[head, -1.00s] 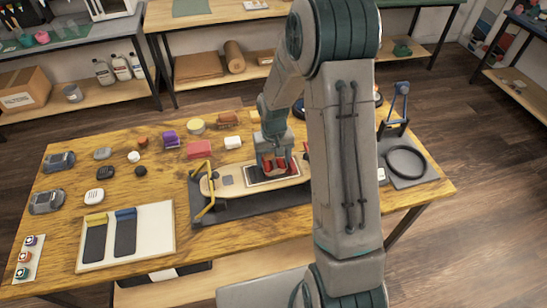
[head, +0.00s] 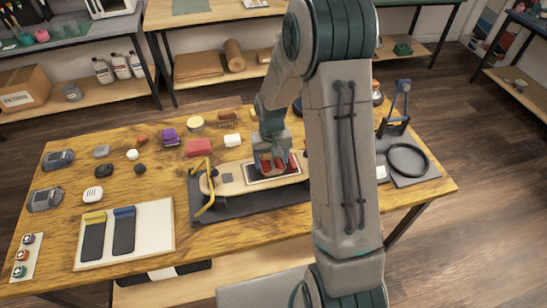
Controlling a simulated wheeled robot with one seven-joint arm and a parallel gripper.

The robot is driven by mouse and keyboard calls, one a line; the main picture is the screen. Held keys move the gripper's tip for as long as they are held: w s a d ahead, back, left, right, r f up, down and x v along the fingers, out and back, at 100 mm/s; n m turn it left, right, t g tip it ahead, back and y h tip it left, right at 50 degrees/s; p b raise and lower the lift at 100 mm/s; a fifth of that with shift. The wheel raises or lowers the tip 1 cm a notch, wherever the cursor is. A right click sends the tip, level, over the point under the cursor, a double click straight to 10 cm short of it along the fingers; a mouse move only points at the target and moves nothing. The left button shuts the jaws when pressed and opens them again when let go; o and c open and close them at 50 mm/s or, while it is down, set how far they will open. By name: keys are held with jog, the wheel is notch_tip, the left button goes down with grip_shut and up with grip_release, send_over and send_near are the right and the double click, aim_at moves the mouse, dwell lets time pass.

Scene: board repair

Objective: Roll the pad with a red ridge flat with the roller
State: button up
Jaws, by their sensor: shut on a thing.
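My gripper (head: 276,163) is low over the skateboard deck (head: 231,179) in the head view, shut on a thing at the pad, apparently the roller. Red parts show around the fingertips. Whether they belong to the roller, the pad's ridge or the fingers, I cannot tell. A dark pad (head: 266,175) with a pale outline lies on the deck right under the gripper. Its far side is hidden by the gripper, and its red ridge cannot be made out clearly. My arm hides the right end of the deck.
The deck rests on a dark mat (head: 236,208) beside a yellow bracket (head: 205,193). A white tray (head: 152,225) holds a yellow-ridged pad (head: 93,238) and a blue-ridged pad (head: 124,232). A blue stand (head: 397,108) and black ring (head: 408,160) are at the right. Small objects crowd the back left.

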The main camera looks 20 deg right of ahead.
jog(key=shift+a+r, duration=0.1)
jog(key=shift+a, duration=1.15)
jog(key=shift+a+b, duration=0.7)
jog(key=shift+a, duration=0.85)
jog(key=shift+d, duration=3.25)
jog(key=shift+a+b, duration=0.55)
jog(key=shift+a, duration=2.75)
jog(key=shift+s+d+b, duration=0.1)
jog(key=shift+d+b, duration=0.35)
jog(key=shift+d, duration=2.85)
